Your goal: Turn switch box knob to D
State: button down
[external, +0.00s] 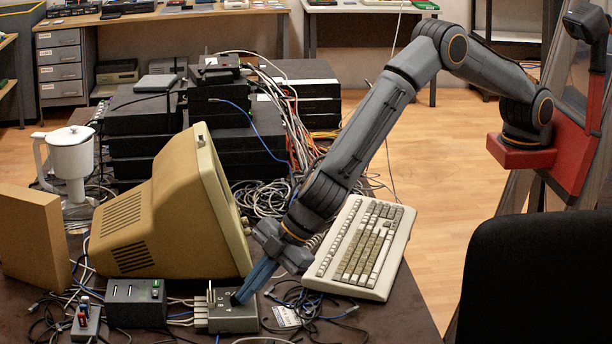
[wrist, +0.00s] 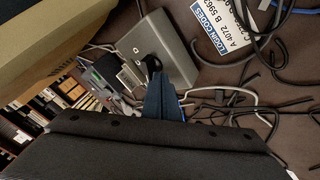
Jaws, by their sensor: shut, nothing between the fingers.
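The switch box (external: 226,318) is a small grey-beige box near the front edge of the dark table. It also shows in the wrist view (wrist: 172,40). Its black knob (wrist: 153,63) is on the top face, with a light mark printed near it. In the external view the knob (external: 235,299) is partly hidden by my fingers. My gripper (external: 244,293) comes down from the upper right, with blue fingers shut and empty. In the wrist view the fingertips (wrist: 160,82) are right at the knob; I cannot tell whether they touch it. The position letters are too small to read.
A dark box (external: 136,305) stands left of the switch box, with cables between. A beige monitor (external: 165,215) is behind, and a keyboard (external: 362,245) lies to the right. Loose cables and a "LOGIN CODES" label (wrist: 225,28) lie beside the box.

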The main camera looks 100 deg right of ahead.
jog(key=shift+w+a+f+m+h+b, duration=0.15)
jog(key=shift+m+h+b, duration=0.4)
jog(key=shift+b, duration=0.7)
jog(key=m+b, duration=0.1)
jog(key=b, duration=0.1)
jog(key=m+h+b, duration=0.1)
jog(key=b, duration=0.1)
jog(key=shift+w+a+m, duration=0.35)
jog(key=m+h+b, duration=0.1)
jog(key=b, duration=0.1)
jog(key=m+g+h+b, duration=0.1)
jog(key=m+b, duration=0.1)
jog(key=shift+w+a+f+b, duration=0.15)
jog(key=shift+w+b, duration=0.2)
jog(key=shift+w, duration=0.05)
jog(key=shift+w+m+g+h+b, duration=0.35)
jog(key=shift+m+h+b, duration=0.2)
jog(key=shift+m+b, duration=0.5)
jog(key=shift+w+r+b, duration=0.1)
jog(key=shift+r+b, duration=0.15)
jog(key=shift+b, duration=0.2)
jog(key=shift+w+b, duration=0.15)
jog(key=shift+b, duration=0.4)
jog(key=shift+r, duration=0.1)
